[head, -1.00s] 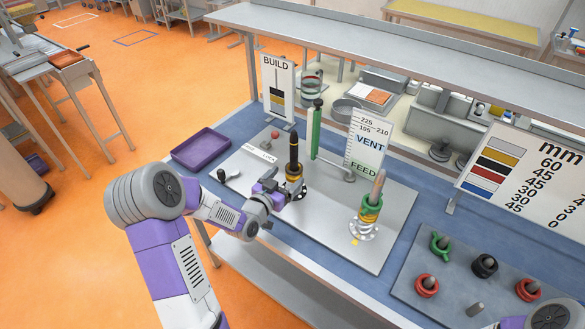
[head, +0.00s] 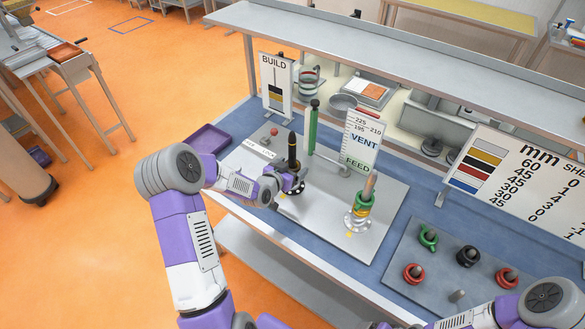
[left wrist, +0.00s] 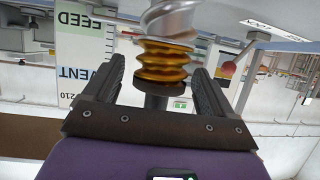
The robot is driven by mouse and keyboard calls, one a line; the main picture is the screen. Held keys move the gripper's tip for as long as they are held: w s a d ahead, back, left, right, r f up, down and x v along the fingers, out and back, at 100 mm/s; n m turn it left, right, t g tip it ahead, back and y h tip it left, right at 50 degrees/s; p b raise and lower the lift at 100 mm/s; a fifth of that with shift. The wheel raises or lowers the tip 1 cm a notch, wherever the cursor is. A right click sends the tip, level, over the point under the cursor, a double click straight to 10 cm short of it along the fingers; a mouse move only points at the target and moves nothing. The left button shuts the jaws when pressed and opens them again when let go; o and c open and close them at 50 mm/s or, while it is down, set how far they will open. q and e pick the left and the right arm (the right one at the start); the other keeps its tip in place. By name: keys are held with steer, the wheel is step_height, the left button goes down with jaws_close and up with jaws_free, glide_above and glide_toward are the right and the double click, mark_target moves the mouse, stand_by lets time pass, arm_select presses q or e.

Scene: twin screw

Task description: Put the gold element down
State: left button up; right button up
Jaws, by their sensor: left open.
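The gold element (left wrist: 164,62) is a ribbed ring around the dark upright shaft. In the left wrist view, which is upside down, it adjoins a silver element (left wrist: 172,22). In the head view the left gripper (head: 284,186) is at the shaft's base.
A second shaft (head: 370,186) with a green element stands right on the plate (head: 385,243). A green post (head: 314,126) and the VENT/FEED sign (head: 361,143) stand behind. Several red, black and green elements sit on pegs on the right board (head: 425,275). A purple tray (head: 209,139) is at left.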

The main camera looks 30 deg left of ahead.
arm_select(q)
steer(key=shift+w+f, duration=0.25)
steer(key=shift+w, duration=0.3)
steer(key=c, duration=1.1)
steer(key=shift+c, duration=1.3)
steer(key=shift+r, duration=0.15)
